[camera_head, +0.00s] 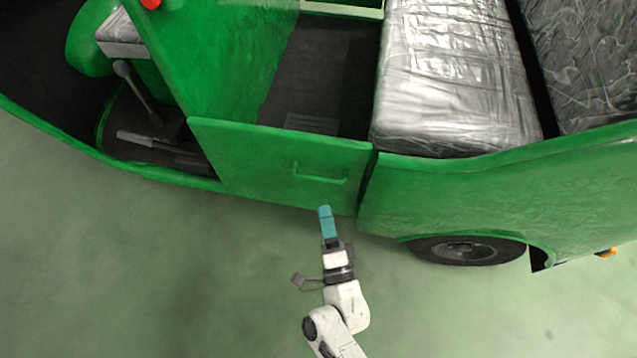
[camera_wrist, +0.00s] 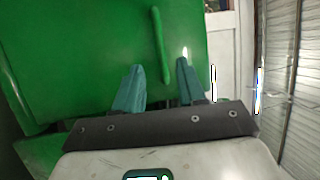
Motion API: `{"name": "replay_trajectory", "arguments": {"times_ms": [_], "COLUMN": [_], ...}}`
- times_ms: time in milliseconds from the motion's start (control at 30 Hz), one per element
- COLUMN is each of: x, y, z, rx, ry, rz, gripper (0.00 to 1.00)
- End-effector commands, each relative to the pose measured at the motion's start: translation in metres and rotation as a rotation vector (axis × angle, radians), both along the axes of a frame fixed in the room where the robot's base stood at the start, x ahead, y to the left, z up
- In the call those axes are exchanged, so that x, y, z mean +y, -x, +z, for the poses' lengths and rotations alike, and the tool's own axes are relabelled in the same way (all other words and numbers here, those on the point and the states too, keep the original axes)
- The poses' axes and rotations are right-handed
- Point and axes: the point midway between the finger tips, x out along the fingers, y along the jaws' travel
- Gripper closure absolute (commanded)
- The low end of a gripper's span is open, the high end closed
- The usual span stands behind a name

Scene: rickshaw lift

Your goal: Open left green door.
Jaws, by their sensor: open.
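The green door (camera_head: 260,162) of the rickshaw is in the middle of the head view and looks shut, level with the green body beside it. Its green handle (camera_head: 319,177) is a raised bar near the door's right side. In the wrist view the door (camera_wrist: 85,50) fills the left and the handle (camera_wrist: 160,46) runs upright ahead of the fingers. My gripper (camera_head: 325,212) has teal fingers just in front of the door, below the handle in the head view. In the wrist view the fingers (camera_wrist: 158,80) are apart with nothing between them, and the handle's lower end appears between their tips.
The rear green body panel (camera_head: 480,195) and a black wheel (camera_head: 466,250) are right of the door. A plastic-wrapped seat (camera_head: 450,80) is inside. A lever (camera_head: 138,88) stands in the front compartment at left. The green floor (camera_head: 150,270) in front is clear.

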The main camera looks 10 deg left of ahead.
Motion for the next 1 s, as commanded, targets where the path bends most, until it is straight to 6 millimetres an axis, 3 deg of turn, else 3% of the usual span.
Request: {"name": "replay_trajectory", "arguments": {"times_ms": [300,500,900,1000], "x": [0.023,0.031,0.033,0.033], "y": [-0.053,-0.073,-0.078,-0.078], "z": [0.01,0.013,0.015,0.015], "rx": [-0.001,0.0,0.001,0.001], "ry": [0.001,0.001,0.003,0.003], "rz": [0.001,0.0,0.001,0.001], "gripper": [0.6,0.6,0.6,0.69]}}
